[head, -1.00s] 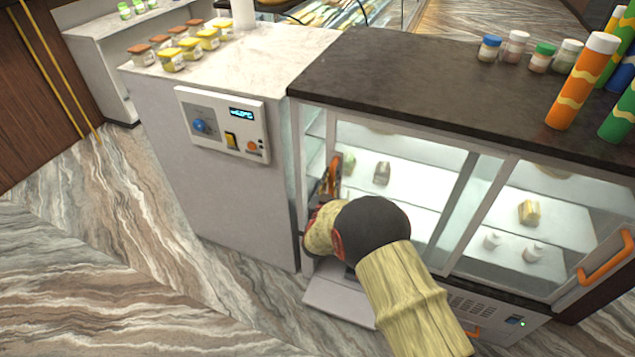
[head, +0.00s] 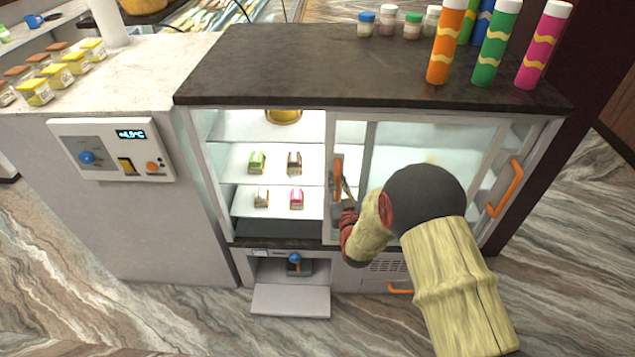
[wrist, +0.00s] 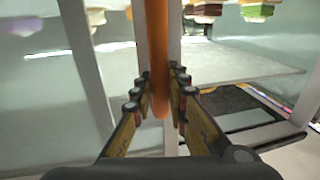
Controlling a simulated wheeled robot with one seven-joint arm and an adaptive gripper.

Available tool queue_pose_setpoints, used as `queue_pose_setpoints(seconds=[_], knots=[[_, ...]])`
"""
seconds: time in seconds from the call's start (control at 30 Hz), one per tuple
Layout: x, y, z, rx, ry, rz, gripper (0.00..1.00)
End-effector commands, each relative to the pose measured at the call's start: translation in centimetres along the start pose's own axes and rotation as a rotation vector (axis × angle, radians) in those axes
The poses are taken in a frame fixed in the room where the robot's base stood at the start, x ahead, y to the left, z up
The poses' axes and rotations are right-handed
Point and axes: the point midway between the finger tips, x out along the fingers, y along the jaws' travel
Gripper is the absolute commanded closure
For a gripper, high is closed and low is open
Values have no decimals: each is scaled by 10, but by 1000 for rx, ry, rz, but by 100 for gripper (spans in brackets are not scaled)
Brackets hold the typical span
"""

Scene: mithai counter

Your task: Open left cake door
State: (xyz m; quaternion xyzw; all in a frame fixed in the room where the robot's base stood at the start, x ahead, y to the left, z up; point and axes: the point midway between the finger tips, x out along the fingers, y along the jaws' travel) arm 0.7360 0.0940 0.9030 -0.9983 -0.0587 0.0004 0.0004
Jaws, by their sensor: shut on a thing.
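The left cake door (head: 333,134) is a glass sliding panel with a pale frame and an orange upright handle (head: 338,175). It stands slid to the right, near the middle of the display case. The left half of the case is uncovered. My gripper (head: 343,196) is at the lower part of this handle. In the wrist view the handle (wrist: 157,60) runs between the two fingers of my gripper (wrist: 161,100), which are closed around it. The right door has its own orange handle (head: 505,189) at the far right.
Cake slices (head: 257,162) sit on the shelves in the open left half. A low flap (head: 290,300) juts out below the case. Shaker jars and coloured tubes (head: 494,45) stand on the dark top (head: 300,65). A control panel (head: 112,150) is at left.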

Motion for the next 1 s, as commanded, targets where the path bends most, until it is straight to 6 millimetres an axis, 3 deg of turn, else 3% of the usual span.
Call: queue_pose_setpoints(seconds=[0.2,0.57,0.6,0.9,1.0], knots=[[-3,16,-1,1,2,1,100],[-3,18,-1,0,2,1,100],[-3,18,-1,0,2,1,84],[-3,18,-1,0,1,0,67],[-3,17,-1,0,1,0,67]])
